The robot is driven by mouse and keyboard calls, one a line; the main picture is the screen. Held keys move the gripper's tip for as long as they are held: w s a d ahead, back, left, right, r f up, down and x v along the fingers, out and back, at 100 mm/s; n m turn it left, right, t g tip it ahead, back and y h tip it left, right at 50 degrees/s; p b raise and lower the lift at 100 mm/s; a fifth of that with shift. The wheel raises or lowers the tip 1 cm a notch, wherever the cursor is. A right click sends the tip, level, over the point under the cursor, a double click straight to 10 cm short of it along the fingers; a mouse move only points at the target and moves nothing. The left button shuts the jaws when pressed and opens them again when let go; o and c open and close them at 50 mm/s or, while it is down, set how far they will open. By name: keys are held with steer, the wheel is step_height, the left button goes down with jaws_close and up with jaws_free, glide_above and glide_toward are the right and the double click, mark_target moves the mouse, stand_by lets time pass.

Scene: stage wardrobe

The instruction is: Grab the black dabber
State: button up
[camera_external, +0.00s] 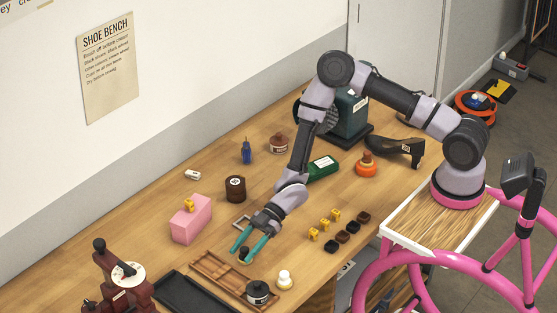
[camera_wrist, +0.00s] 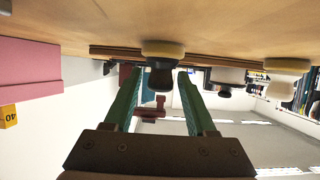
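The black dabber (camera_wrist: 161,77) has a dark knobbed handle and a cream pad, and appears upside down in the wrist view, its pad towards the wooden bench. In the external view the dabber (camera_external: 244,254) is small and partly hidden between the fingers. My gripper (camera_external: 241,256) has teal fingers and reaches down to the bench near the wooden tray. In the wrist view my gripper (camera_wrist: 160,73) is open, with one finger on each side of the dabber's handle. Gaps show between handle and fingers, so it is not gripped.
A wooden tray (camera_external: 207,268) and a round black container (camera_external: 258,291) are close by, with a white-knobbed dabber (camera_external: 284,279) to the right. A pink box (camera_external: 190,222) stands to the left. Several small yellow tags (camera_external: 324,223) and dark blocks (camera_external: 342,236) lie to the right.

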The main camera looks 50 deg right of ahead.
jaws_close()
